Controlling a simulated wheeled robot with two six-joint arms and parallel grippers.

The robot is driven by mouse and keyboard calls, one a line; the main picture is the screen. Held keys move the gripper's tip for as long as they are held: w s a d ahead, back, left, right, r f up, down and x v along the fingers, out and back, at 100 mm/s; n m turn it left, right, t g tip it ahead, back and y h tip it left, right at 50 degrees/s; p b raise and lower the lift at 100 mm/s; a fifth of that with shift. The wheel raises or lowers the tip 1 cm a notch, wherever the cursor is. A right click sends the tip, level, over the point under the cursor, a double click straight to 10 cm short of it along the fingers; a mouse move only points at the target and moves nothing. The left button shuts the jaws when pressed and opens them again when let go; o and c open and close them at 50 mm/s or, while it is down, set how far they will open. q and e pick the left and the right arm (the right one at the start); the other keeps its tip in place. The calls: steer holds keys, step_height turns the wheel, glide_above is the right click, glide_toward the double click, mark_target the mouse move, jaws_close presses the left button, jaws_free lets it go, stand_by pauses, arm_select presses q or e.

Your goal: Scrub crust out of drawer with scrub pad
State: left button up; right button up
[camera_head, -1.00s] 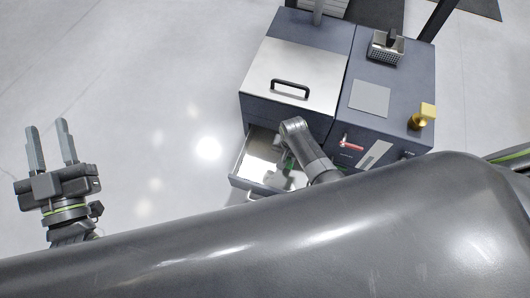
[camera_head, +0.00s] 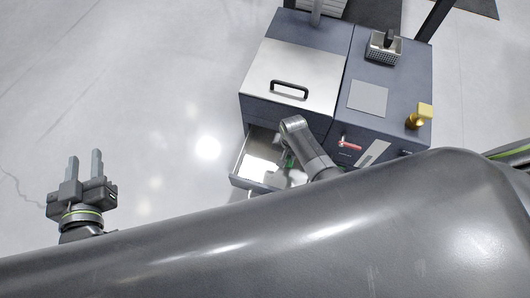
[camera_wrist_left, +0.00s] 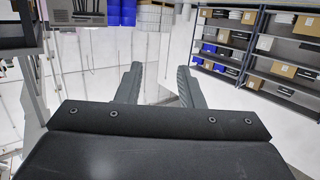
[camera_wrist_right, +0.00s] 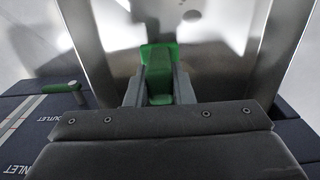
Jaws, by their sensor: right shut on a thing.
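The open drawer (camera_head: 253,157) sticks out from the front of the dark blue cabinet, with a shiny metal inside. My right arm reaches down into it and hides much of its right part. In the right wrist view my right gripper (camera_wrist_right: 159,88) is shut on the green scrub pad (camera_wrist_right: 159,54), over the drawer's metal floor (camera_wrist_right: 215,35). I cannot tell whether the pad touches the floor. Dark patches show on the metal, but I cannot tell crust from shadow or reflection. My left gripper (camera_head: 84,165) is open and empty, well left of the drawer.
The cabinet has a metal lid with a black handle (camera_head: 290,89). On its right top are a wire basket (camera_head: 385,48), a grey plate (camera_head: 368,98) and a yellow object (camera_head: 419,116). A red-handled valve (camera_head: 349,145) sits near its front. The floor at left is clear.

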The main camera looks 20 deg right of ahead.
steer(key=shift+r+p, duration=0.8)
steer(key=shift+p, duration=0.05)
steer(key=shift+r+p, duration=0.4)
steer(key=shift+p, duration=0.1)
arm_select(q)
steer(key=s+d+f+g+h+p, duration=0.1)
steer(key=s+d+f+g+h, duration=0.1)
steer(key=s+f+g, duration=0.9)
steer(key=shift+s+d+f+g+h, duration=0.2)
steer(key=shift+s+f+g+h, duration=0.15)
steer(key=shift+s+f, duration=1.05)
arm_select(e)
steer(key=shift+r, duration=0.45)
arm_select(q)
steer(key=shift+w+f, duration=0.25)
arm_select(e)
steer(key=shift+d, duration=0.1)
